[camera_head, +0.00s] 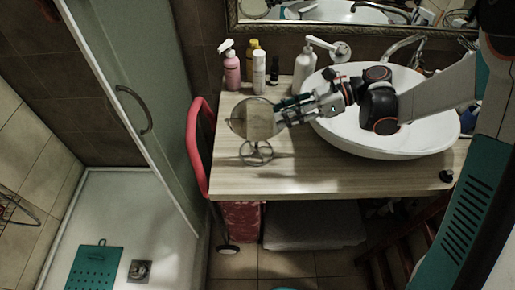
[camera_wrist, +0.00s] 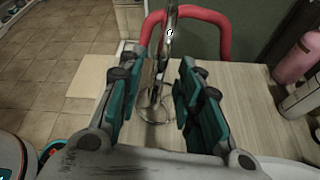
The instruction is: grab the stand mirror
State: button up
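The stand mirror (camera_head: 252,119) stands upright on the left end of the wooden counter. It has a round disc on a thin wire foot (camera_head: 256,153). In the wrist view the mirror (camera_wrist: 167,42) shows nearly edge-on, with its looped foot below. My gripper (camera_head: 284,112) is at the mirror's right edge in the head view. In the wrist view my gripper (camera_wrist: 156,76) is open, with its teal-padded fingers on either side of the mirror's line. Gaps show between the fingers and the mirror. I cannot tell how deep its rim is between them.
A white basin (camera_head: 400,143) lies beneath my arm. A pink bottle (camera_head: 232,70), a white tube (camera_head: 259,70) and a white pump bottle (camera_head: 304,70) stand behind the mirror. A red curved frame (camera_head: 197,150) borders the counter's left edge. The counter front (camera_head: 315,175) is clear.

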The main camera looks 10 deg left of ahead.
aim_at(257, 129)
jog(key=b+x, duration=0.2)
jog(key=x, duration=0.6)
jog(key=shift+s+a+f+b, duration=0.1)
jog(key=shift+a+f+b, duration=0.05)
jog(key=shift+a+b, duration=0.15)
jog(key=shift+d, duration=0.1)
grip_shut()
